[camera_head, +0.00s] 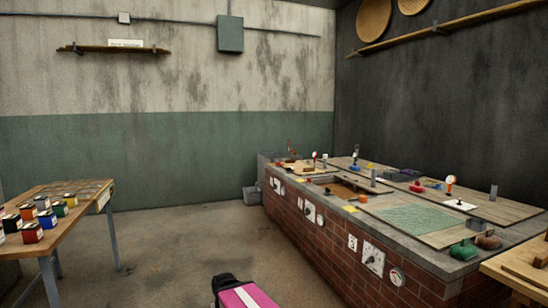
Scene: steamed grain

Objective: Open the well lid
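A long brick bench (335,240) stands at the right with wells in its top. A dark, open-looking well (345,189) with brownish contents shows near the middle of the top. Flat wooden boards that look like well lids lie around it: a far board (345,164), a near board with a green mesh patch (416,220), and a right board (505,212). Which one is the task's lid I cannot tell. A pink and black part of my arm shows at the bottom edge, well apart from the bench. My gripper's fingers are not visible.
Small knobs, gauges and coloured items stand on the bench top. A wooden table (75,196) with several coloured tins is at the left. Another wooden table (520,268) is at the lower right. The floor (185,245) between the left table and bench is clear.

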